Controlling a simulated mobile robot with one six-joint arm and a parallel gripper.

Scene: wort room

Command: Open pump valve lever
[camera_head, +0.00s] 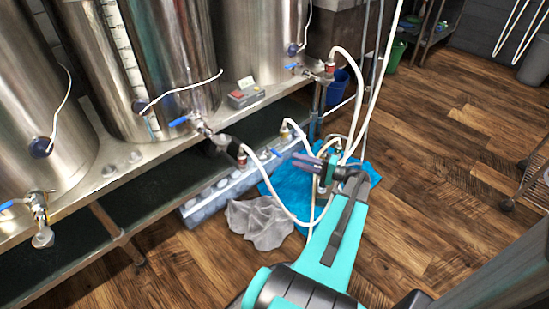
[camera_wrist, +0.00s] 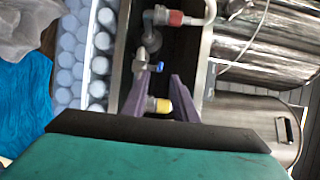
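In the wrist view the fingers (camera_wrist: 158,76) stand apart with nothing clearly held. A yellow-ended fitting (camera_wrist: 159,105) shows between them. Contact with the lever cannot be told.
Large steel tanks (camera_head: 165,60) stand on a metal bench behind. White hoses (camera_head: 270,200) loop close around my gripper. A blue cloth (camera_head: 285,182) and a grey cloth (camera_head: 262,222) lie below. Wooden floor (camera_head: 440,130) is open at right.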

